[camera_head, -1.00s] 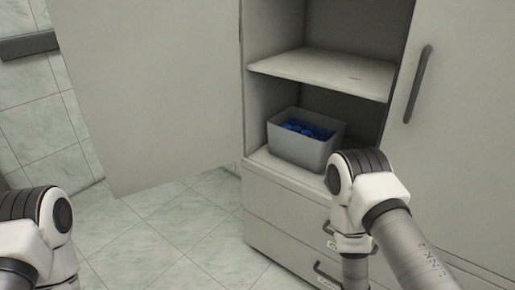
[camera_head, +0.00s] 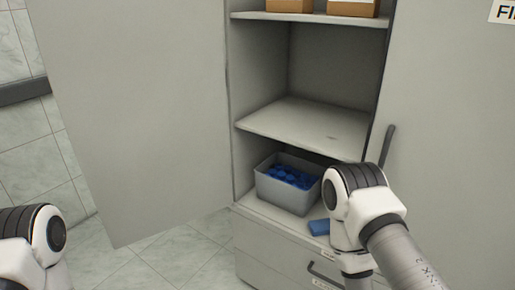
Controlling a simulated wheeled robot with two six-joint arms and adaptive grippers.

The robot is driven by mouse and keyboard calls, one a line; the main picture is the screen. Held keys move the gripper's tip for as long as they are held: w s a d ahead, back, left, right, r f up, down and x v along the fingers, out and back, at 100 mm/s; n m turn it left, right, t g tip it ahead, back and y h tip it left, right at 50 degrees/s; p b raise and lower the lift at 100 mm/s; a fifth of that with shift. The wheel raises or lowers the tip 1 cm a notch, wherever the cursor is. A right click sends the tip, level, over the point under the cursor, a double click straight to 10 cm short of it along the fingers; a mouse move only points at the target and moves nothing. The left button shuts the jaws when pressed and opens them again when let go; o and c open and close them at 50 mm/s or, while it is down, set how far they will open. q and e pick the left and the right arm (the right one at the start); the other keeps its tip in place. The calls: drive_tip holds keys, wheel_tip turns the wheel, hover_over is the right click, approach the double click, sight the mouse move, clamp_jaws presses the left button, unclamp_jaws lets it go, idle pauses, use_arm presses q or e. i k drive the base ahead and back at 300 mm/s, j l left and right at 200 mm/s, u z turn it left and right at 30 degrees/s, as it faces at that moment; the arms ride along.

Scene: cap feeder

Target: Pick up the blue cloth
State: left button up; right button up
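A small blue piece that looks like the folded blue cloth (camera_head: 319,227) lies on the cabinet's lower shelf, in front of and to the right of the grey bin. My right arm partly covers its right side. The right arm's white joint stands in front of the shelf, and its gripper is out of view below. My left arm shows only as a white joint at the lower left, and its gripper is out of view.
A grey bin (camera_head: 267,189) full of small blue items sits on the lower shelf. An empty middle shelf (camera_head: 300,121) is above it. Cardboard boxes (camera_head: 352,8) are on the top shelf. The left door (camera_head: 130,120) is open; the right door (camera_head: 450,120) has a dark handle.

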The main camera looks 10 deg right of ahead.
sight(321, 226)
drive_tip(key=z, duration=0.95)
drive_tip(key=i+l+z, duration=0.25)
drive_tip(key=l, duration=0.25)
drive_tip(key=i+l+z, duration=0.25)
drive_tip(key=i+l, duration=0.2)
